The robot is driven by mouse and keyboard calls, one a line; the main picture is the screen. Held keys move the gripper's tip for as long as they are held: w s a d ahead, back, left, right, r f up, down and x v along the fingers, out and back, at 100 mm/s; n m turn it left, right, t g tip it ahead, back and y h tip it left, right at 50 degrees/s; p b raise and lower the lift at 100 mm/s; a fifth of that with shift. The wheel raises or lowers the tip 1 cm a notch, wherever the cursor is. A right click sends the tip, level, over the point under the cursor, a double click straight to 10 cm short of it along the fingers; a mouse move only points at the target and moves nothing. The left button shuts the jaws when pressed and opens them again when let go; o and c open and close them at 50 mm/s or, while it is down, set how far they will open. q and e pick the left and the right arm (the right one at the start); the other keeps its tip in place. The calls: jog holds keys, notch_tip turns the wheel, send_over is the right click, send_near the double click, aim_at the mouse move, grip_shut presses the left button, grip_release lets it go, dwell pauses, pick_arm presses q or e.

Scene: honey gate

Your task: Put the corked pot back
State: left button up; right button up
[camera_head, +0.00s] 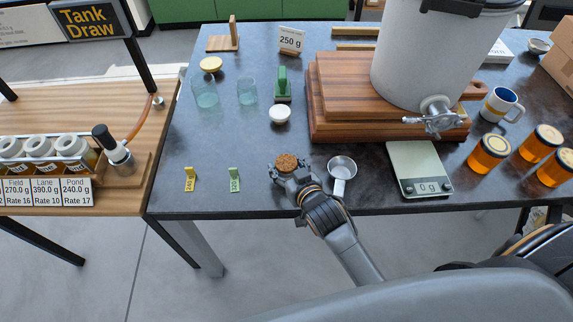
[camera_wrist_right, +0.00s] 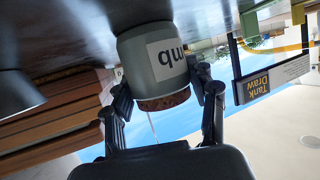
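The corked pot shows its brown cork top (camera_head: 287,162) in the head view, near the table's front edge. In the right wrist view it is a grey-green pot (camera_wrist_right: 145,52) with a white label, upside down in that picture, and its cork is at the lower end. My right gripper (camera_head: 290,170) has its fingers on both sides of the pot; in the wrist view the fingers (camera_wrist_right: 162,88) appear to touch it. Whether the pot's base rests on the table is hard to tell. My left gripper is not in view.
A metal scoop (camera_head: 341,171) lies just right of the pot, then a scale (camera_head: 416,160) reading 0 g. The tank (camera_head: 425,55) stands on wooden boards.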

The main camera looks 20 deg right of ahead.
jog(key=shift+o, duration=0.9)
jog(key=shift+r, duration=0.15)
jog(key=v, duration=1.2)
jog(key=shift+d+r, duration=0.1)
